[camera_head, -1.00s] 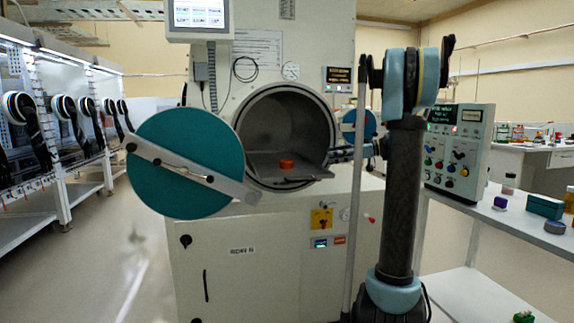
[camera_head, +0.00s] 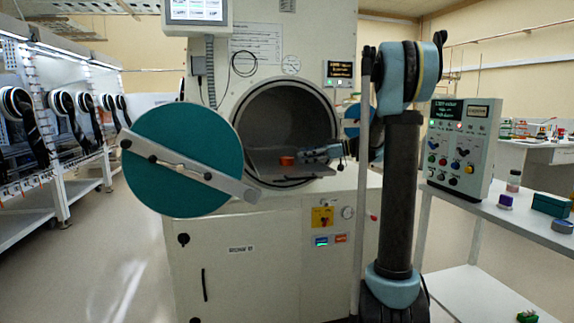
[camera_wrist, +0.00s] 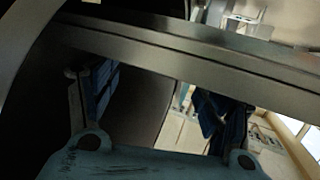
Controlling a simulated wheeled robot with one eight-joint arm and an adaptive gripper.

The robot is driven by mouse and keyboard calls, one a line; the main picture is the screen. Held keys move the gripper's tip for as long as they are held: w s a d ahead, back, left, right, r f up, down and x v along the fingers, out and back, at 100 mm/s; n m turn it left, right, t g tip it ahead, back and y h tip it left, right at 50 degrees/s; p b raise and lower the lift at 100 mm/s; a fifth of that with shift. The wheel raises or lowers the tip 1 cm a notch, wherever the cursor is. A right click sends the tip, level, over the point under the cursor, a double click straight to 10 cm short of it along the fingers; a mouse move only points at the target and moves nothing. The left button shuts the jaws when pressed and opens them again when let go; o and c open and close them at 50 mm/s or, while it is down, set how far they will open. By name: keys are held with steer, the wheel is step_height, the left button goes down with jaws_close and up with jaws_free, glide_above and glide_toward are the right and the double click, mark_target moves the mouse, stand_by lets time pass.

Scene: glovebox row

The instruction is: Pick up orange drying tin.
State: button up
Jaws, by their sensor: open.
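The orange drying tin (camera_head: 287,160) is small and round. It sits on the grey tray (camera_head: 262,163) in the mouth of the open round chamber (camera_head: 285,112). My gripper (camera_head: 318,154) is open at the right part of the chamber mouth, just right of the tin with a small gap. In the wrist view my gripper's two blue-padded fingers (camera_wrist: 160,100) are spread wide, with no tin visible between them. A grey metal edge crosses in front of them there, perhaps the tray's.
The teal round door (camera_head: 185,160) with its grey bar stands open left of the chamber. A control panel (camera_head: 462,148) and a side bench (camera_head: 520,217) with small containers are at the right. Glove ports line the left.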

mark_target(289, 157)
steer(key=shift+x, duration=3)
steer(key=shift+s+r, duration=0.1)
steer(key=shift+s, duration=0.1)
steer(key=c, duration=1.2)
